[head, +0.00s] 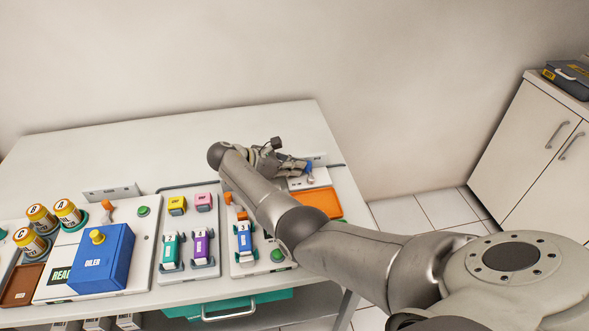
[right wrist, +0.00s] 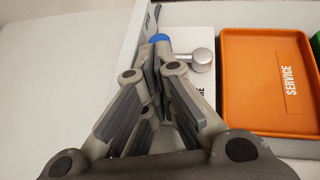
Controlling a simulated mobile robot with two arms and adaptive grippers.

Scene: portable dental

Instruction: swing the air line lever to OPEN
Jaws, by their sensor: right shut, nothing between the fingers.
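The air line lever shows in the right wrist view as a blue handle end (right wrist: 158,38) beyond my fingertips, with a round metal knob (right wrist: 202,58) to its right. It sits on a white panel (right wrist: 188,38) whose lettering is mostly hidden. In the head view the blue of the lever (head: 309,168) shows just right of my right gripper (head: 297,166). My right gripper also fills the right wrist view (right wrist: 156,50); its fingers are shut with nothing between them, close to the blue end. Whether they touch it I cannot tell. My left gripper is out of view.
An orange SERVICE tray (right wrist: 275,60) lies right of the lever panel. In the head view a blue oiler box (head: 103,258), labelled jars (head: 68,212) and numbered coloured holders (head: 172,250) stand left along the table (head: 150,145).

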